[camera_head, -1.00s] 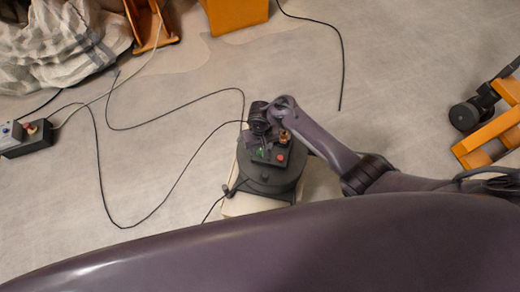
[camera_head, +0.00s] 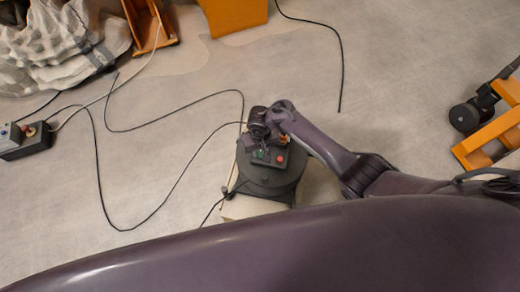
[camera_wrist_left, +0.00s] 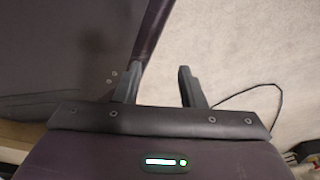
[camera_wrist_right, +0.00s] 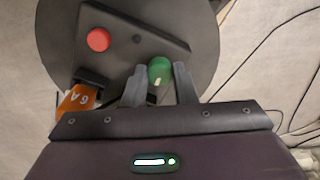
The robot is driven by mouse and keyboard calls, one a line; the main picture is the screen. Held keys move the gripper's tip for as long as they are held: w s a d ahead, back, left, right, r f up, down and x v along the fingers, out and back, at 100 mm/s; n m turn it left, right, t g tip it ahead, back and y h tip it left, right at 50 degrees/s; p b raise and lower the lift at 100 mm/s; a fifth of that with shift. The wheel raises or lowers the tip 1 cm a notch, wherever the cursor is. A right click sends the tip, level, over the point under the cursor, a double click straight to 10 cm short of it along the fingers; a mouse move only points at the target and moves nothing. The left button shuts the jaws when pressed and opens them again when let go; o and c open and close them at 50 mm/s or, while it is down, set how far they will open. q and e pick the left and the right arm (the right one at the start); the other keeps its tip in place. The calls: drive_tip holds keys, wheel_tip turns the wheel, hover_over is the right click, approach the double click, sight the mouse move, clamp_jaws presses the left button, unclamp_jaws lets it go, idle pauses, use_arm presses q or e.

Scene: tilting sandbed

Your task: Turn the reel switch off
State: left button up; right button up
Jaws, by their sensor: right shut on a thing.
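The reel (camera_head: 270,185) is a dark grey round drum on a pale base on the floor. On its top is a dark control panel (camera_wrist_right: 125,45) with a red button (camera_wrist_right: 98,40) and a round green switch knob (camera_wrist_right: 160,70) bearing a pale mark. My right gripper (camera_wrist_right: 158,84) is shut on the green knob, one finger on each side. In the head view the right wrist partly covers the panel, but the red button (camera_head: 280,158) shows. My left gripper (camera_wrist_left: 158,78) is open and empty in its wrist view, away from the reel.
An orange tag marked 6A (camera_wrist_right: 76,99) sits beside the panel. Black cables (camera_head: 180,180) loop over the floor left of the reel. A small control box (camera_head: 28,139) stands at the far left. An orange wheeled frame (camera_head: 490,130) stands at the right.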

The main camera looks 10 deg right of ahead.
use_arm(q)
drive_tip(key=shift+s, duration=0.15)
use_arm(e)
drive_tip(key=n+p, duration=0.1)
drive_tip(key=n, duration=0.2)
drive_tip(key=shift+r, duration=0.1)
drive_tip(key=n, duration=0.4)
drive_tip(key=shift+n+p, duration=0.3)
drive_tip(key=shift+p, duration=0.1)
use_arm(q)
drive_tip(key=shift+s+a, duration=0.2)
drive_tip(key=shift+s, duration=0.6)
drive_tip(key=shift+s+a, duration=0.15)
drive_tip(key=shift+s, duration=0.65)
use_arm(e)
drive_tip(key=shift+n, duration=2)
use_arm(q)
drive_tip(key=shift+s, duration=0.1)
use_arm(e)
drive_tip(key=o, duration=1)
